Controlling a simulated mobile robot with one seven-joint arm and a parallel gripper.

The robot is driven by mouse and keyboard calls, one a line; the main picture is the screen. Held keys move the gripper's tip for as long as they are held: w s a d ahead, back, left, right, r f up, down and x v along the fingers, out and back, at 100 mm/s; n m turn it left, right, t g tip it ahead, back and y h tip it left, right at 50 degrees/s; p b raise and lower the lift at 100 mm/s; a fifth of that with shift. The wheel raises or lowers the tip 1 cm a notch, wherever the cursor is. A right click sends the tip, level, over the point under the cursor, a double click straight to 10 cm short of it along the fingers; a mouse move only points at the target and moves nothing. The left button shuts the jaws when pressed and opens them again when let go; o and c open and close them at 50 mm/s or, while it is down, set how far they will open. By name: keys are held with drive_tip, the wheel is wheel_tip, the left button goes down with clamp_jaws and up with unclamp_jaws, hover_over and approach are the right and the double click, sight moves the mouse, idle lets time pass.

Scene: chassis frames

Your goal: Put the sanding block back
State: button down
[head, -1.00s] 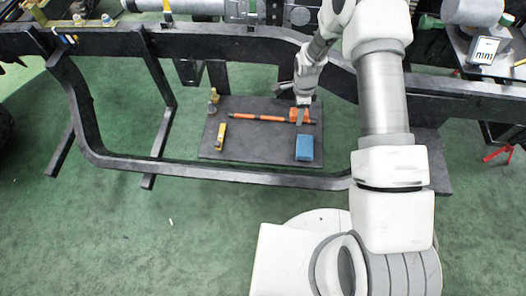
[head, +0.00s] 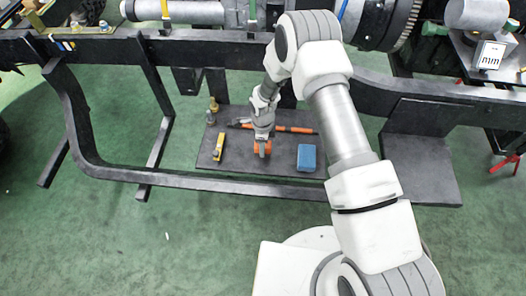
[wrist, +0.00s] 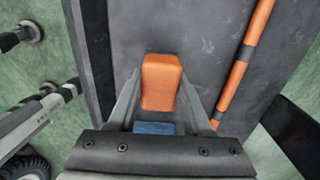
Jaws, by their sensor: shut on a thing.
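An orange block (wrist: 162,80), which I take to be the sanding block, is between the fingers of my gripper (wrist: 160,105) in the wrist view. A small blue part (wrist: 153,128) shows just below it; I cannot tell whether it belongs to the block. In the head view, my gripper (head: 262,150) is shut on the orange block (head: 257,148) over the front middle of the dark board (head: 230,170). I cannot tell whether the block touches the board. A separate blue block (head: 307,157) lies on the board to the right of my gripper.
A long orange-and-black tool (head: 295,129) lies across the board behind my gripper. A yellow tool (head: 219,147) lies on the left, with small brass-coloured fittings (head: 213,105) behind it. A black frame rail (head: 200,180) runs in front of the board.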

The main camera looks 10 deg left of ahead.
drive_tip(key=shift+f+b, duration=0.45)
drive_tip(key=shift+f, duration=1.2)
drive_tip(key=shift+f, duration=0.1)
drive_tip(key=shift+f, duration=0.15)
drive_tip(key=shift+c, duration=1.6)
unclamp_jaws()
wheel_tip(320, 180, up, 13)
drive_tip(key=p, duration=0.3)
drive_tip(key=shift+f+p, duration=0.2)
drive_tip(key=shift+p, duration=0.2)
